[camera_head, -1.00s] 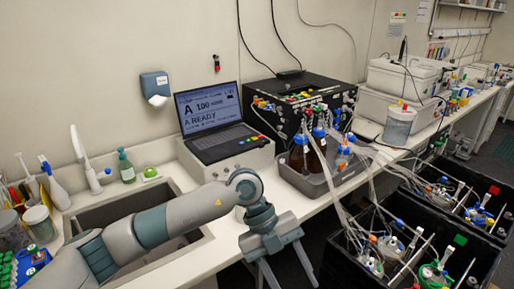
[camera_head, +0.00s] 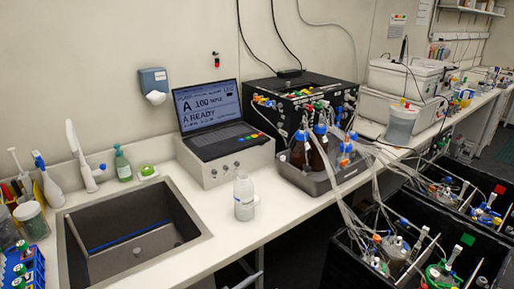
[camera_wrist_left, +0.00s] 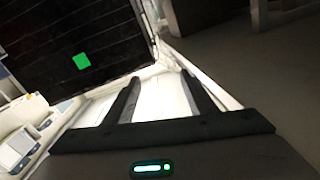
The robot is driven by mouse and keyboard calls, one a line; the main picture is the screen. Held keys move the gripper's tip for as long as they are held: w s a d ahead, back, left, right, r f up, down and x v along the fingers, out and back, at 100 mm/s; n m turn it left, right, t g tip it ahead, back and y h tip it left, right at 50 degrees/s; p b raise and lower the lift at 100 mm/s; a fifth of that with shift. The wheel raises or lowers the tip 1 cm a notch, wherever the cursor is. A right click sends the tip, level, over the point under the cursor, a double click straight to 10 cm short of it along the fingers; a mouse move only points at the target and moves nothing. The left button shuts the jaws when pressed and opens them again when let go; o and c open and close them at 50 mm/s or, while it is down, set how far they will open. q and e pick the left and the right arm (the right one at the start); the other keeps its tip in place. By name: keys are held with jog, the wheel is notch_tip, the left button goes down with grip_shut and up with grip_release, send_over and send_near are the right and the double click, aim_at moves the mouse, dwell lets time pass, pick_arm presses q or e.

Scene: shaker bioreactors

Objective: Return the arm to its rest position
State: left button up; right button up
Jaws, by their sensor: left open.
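My left gripper (camera_wrist_left: 158,100) shows in the left wrist view with its two dark fingers apart and nothing between them. A pale surface lies beyond the fingers, and a dark panel with a green square (camera_wrist_left: 82,61) is at the upper left. In the head view the left arm no longer crosses the bench; only a thin grey piece that may be mine shows at the bottom edge. My right gripper is in neither view.
A clear bottle with a white cap (camera_head: 244,197) stands upright on the bench (camera_head: 215,258). The sink (camera_head: 135,235) is at the left, the laptop (camera_head: 210,115) behind. A grey tray (camera_head: 325,180) holds brown bottles. Black bins (camera_head: 345,265) with vessels and tubes stand at the right.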

pick_arm(q)
jog(key=s+a+f+n+g+y+b, duration=0.1)
jog(key=s+a+f+n+y, duration=0.2)
jog(key=s+a+f, duration=0.6)
jog(key=s+a+f+n+g+y, duration=0.1)
jog(key=s+a+f+n+y, duration=0.2)
jog(key=f, duration=1.1)
jog(key=s+a+f+n+y+b, duration=0.15)
jog(key=s+a+f+y, duration=0.25)
jog(key=s+a+f, duration=0.5)
jog(key=s+a+f+g+y, duration=0.1)
jog(key=s+f, duration=0.4)
jog(key=s, duration=0.7)
jog(key=s+a+f+n+g+y+b, duration=0.1)
jog(key=s+a+f+g, duration=0.2)
jog(key=s, duration=0.9)
jog(key=s+a+f+n+g+y, duration=0.1)
jog(key=s+f+g, duration=0.3)
jog(key=s+f, duration=0.4)
jog(key=s+a, duration=0.1)
jog(key=s, duration=0.4)
jog(key=shift+a+f+g+y, duration=0.15)
jog(key=shift+f+g+y, duration=0.15)
jog(key=shift+f+y, duration=0.1)
